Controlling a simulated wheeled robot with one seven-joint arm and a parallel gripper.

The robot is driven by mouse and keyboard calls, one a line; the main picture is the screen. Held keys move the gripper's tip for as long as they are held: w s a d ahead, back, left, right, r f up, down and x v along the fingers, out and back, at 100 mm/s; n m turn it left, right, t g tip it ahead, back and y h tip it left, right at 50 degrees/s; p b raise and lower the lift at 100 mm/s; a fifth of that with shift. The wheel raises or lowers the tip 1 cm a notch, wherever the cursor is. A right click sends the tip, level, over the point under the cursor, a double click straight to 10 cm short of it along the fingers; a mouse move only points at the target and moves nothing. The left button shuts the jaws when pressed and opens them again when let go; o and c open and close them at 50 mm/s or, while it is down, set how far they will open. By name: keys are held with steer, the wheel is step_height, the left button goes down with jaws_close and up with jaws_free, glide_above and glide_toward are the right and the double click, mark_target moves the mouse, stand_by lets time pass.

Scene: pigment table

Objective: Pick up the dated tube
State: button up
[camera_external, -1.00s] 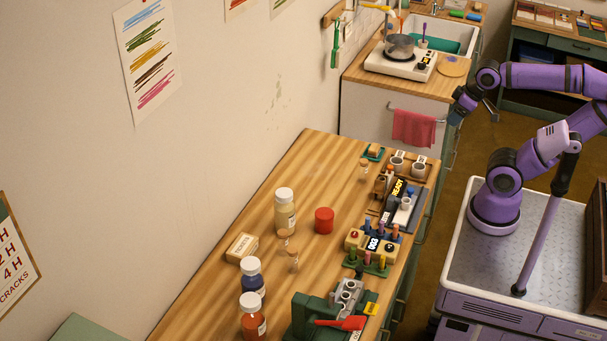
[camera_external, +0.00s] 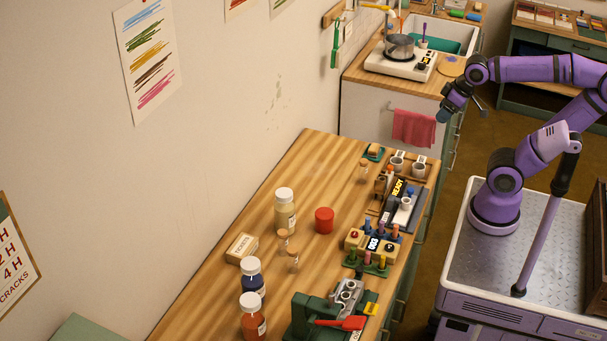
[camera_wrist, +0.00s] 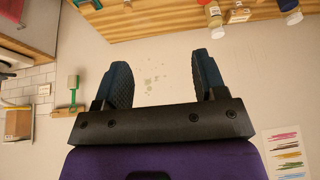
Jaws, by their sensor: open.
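Several coloured tubes stand in a green rack (camera_external: 366,264) at the table's right edge, with a block (camera_external: 372,243) with a dark numbered display just behind it. Small corked vials stand on the open table, one (camera_external: 293,261) near the middle and one (camera_external: 364,170) farther back. No date is readable on any of them, so I cannot tell which tube is the dated one. My gripper (camera_external: 443,116) is in the air beyond the table's far right corner, apart from everything. In the wrist view its two blue fingers (camera_wrist: 165,80) are spread, with nothing between them.
A green device with a red lever (camera_external: 340,323) is at the near end. A hotplate (camera_external: 400,61) stands on the back counter.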

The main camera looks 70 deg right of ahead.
steer(key=w+a+f, duration=0.1)
steer(key=w+a, duration=0.4)
steer(key=w, duration=0.8)
steer(key=n+g+y, duration=0.1)
steer(key=n, duration=0.2)
glide_above(284, 239)
steer(key=s+d, duration=0.3)
step_height(284, 239, down, 29)
steer(key=x, duration=1)
steer(key=shift+w+a+f, duration=0.1)
steer(key=shift+a+f, duration=0.05)
steer(key=shift+a, duration=0.15)
steer(key=c, duration=1.1)
steer(key=shift+o, duration=0.2)
